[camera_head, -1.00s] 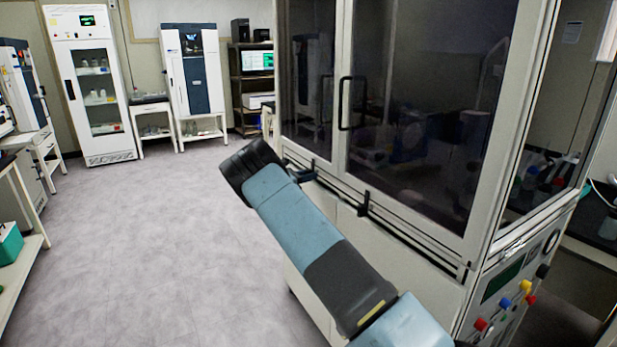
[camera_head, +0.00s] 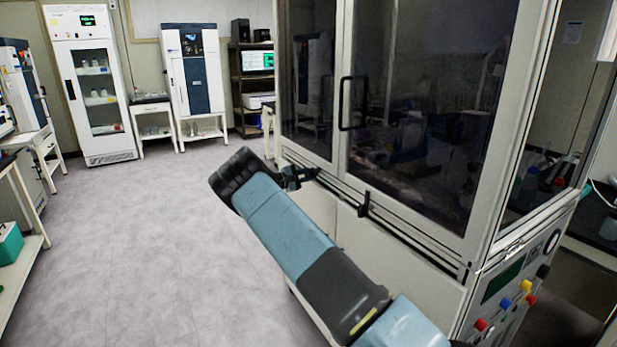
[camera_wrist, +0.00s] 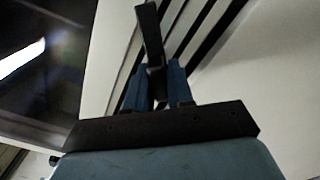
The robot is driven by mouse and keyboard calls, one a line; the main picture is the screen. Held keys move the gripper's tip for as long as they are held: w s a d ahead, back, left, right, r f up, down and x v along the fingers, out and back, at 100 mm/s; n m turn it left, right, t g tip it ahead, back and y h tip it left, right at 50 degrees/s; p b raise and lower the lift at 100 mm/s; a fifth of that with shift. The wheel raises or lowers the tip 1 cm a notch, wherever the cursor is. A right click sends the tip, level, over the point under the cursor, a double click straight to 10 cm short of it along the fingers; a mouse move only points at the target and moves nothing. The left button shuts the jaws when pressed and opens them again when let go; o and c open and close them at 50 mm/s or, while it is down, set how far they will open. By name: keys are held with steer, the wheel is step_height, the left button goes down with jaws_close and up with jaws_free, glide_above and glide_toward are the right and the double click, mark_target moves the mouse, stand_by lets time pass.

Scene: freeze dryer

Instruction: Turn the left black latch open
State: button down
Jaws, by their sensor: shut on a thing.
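The left black latch shows in the wrist view (camera_wrist: 150,38) as a narrow dark bar standing up from the lower door rail, slightly tilted, with its lower part between my fingers. My gripper (camera_wrist: 157,82) has a blue finger on either side of it and is shut on it. In the head view my gripper (camera_head: 308,174) is at the lower rail of the cabinet's left door, and the left latch is mostly hidden there. A second black latch (camera_head: 364,204) stands upright on the rail farther right, apart from my gripper.
The cabinet has dark glass doors (camera_head: 430,110) with a black handle (camera_head: 342,104). A control panel with coloured knobs (camera_head: 505,302) is at its right side. Open grey floor (camera_head: 140,240) lies to the left of my arm. White units stand along the back wall.

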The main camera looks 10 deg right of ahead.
steer(key=m, duration=0.5)
steer(key=shift+f, duration=0.1)
steer(key=shift+m, duration=1.2)
steer(key=shift+s+f, duration=0.1)
steer(key=shift+f, duration=0.05)
steer(key=c, duration=1.1)
jaws_free()
steer(key=shift+a+r, duration=0.1)
steer(key=shift+r, duration=0.1)
steer(key=shift+a, duration=0.25)
steer(key=v, duration=1.3)
steer(key=shift+f, duration=0.1)
